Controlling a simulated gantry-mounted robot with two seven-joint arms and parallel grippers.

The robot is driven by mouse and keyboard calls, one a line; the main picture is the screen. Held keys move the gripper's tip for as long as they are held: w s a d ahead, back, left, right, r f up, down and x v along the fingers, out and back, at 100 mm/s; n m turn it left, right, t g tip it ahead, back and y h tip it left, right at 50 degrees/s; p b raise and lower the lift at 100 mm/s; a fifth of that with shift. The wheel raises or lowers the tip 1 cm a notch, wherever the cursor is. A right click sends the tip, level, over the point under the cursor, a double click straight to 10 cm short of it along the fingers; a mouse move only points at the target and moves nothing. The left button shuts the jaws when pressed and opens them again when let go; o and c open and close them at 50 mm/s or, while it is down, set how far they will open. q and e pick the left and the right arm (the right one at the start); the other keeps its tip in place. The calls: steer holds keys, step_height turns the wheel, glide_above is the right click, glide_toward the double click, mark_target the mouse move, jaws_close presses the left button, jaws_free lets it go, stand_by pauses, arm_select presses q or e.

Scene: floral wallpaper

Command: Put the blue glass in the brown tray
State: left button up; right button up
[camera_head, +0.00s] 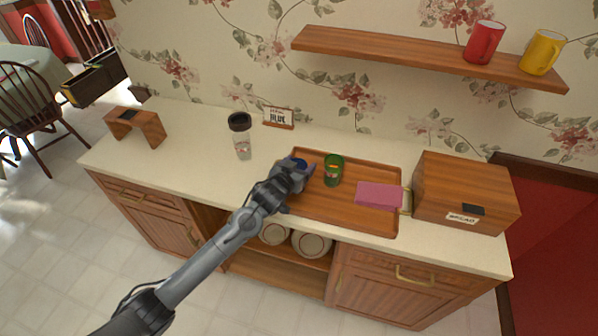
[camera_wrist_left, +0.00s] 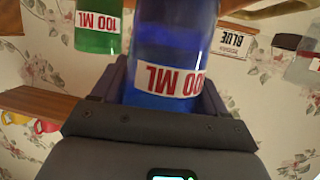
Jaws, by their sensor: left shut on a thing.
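The blue glass (camera_wrist_left: 172,50) has a "100 ML" label and fills the middle of the left wrist view, between the fingers. My left gripper (camera_head: 297,166) is shut on it at the left end of the brown tray (camera_head: 365,218). In the head view only a bit of blue shows at the gripper, which hides most of the glass. I cannot tell whether the glass touches the tray. A green glass (camera_head: 333,170) stands upright in the tray just right of the gripper; it also shows in the left wrist view (camera_wrist_left: 97,27). My right gripper is not in view.
A pink block (camera_head: 379,195) lies at the tray's right, beside the wooden bread box (camera_head: 466,192). A dark-lidded jar (camera_head: 241,137) and a "BLUE" sign (camera_head: 279,117) stand left of the tray. A shelf (camera_head: 400,52) with red and yellow mugs hangs above. The tray's front middle is clear.

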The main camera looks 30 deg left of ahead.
arm_select(q)
steer(key=shift+f, duration=1.25)
steer(key=shift+f, duration=0.15)
steer(key=o, duration=1.2)
steer(key=shift+r, duration=0.2)
steer(key=a+p+v, duration=0.1)
steer(key=v, duration=1.1)
steer(key=s+d+f+m+g, duration=0.1)
steer(key=s+d+f+g, duration=0.2)
steer(key=s, duration=0.7)
steer(key=s+d+f+m+g+h, duration=0.1)
steer(key=s+d+f+g, duration=0.2)
steer(key=s, duration=0.7)
steer(key=s+d+f+m+g, duration=0.1)
steer(key=s+d+f+g, duration=0.2)
steer(key=s, duration=0.7)
steer(key=shift+s+f+g, duration=0.4)
steer(key=shift+f+g, duration=0.1)
steer(key=shift+g, duration=0.5)
